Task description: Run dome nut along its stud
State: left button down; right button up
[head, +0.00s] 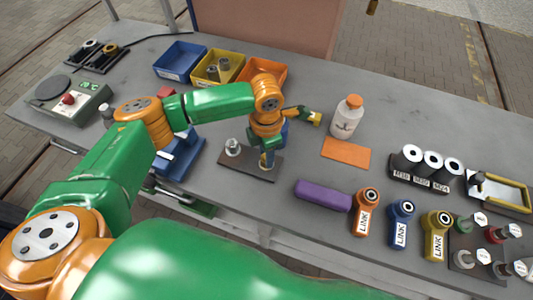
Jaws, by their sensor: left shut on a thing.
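A dark base plate (255,172) lies on the grey bench and bears upright studs. A silvery stud piece (232,148) stands uncovered at its left end. My left gripper (267,161) points down over the right part of the plate, at the other stud. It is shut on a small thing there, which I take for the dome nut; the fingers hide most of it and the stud. How far the nut sits along the stud cannot be told. My right gripper is not in view.
Blue, yellow and orange bins (263,70) stand behind. A blue fixture (181,156) stands close left.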

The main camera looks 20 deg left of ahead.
pick_arm(q)
jog(key=shift+w+r, duration=0.1)
jog(key=c, duration=0.5)
grip_release()
notch_tip(320, 180, up, 6)
jog(key=shift+r+b, duration=0.1)
jog(key=shift+b, duration=0.75)
jog(key=shift+r, duration=0.4)
